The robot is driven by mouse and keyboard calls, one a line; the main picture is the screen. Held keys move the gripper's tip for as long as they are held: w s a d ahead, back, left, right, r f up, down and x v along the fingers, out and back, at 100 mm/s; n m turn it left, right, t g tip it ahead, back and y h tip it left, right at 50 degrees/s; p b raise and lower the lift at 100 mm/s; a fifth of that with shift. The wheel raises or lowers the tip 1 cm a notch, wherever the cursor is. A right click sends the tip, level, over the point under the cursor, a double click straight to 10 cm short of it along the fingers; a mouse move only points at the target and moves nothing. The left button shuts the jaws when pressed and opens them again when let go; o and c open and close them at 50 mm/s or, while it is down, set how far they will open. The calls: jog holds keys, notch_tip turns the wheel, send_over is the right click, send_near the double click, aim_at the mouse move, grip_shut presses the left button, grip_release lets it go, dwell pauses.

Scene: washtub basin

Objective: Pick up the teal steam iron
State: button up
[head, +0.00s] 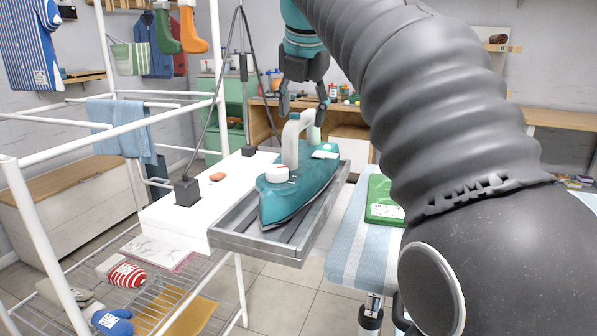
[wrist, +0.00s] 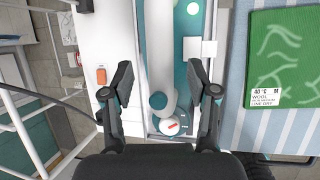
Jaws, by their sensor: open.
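The teal steam iron (head: 298,185) lies in a grey metal tray (head: 268,245), its pointed tip toward the front. Its pale handle (head: 291,142) rises from the top, and a white round dial (head: 277,173) sits near the tip. My gripper (head: 305,104) is open and empty above the handle, pointing down. In the wrist view, the iron's handle (wrist: 160,60) runs between the two spread fingers of my gripper (wrist: 165,85). The fingers appear apart from the iron. Part of the iron's body is hidden under the handle in the wrist view.
A white board (head: 185,212) with a small orange item (head: 217,177) and dark stand feet lies left of the tray. A striped ironing board (head: 352,245) with a green folded cloth (head: 382,205) is at right. A white pole rack (head: 110,150) stands left.

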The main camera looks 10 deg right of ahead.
jog(key=shift+x, duration=1.55)
grip_shut()
jog(key=shift+r, duration=0.15)
jog(key=shift+r, duration=0.1)
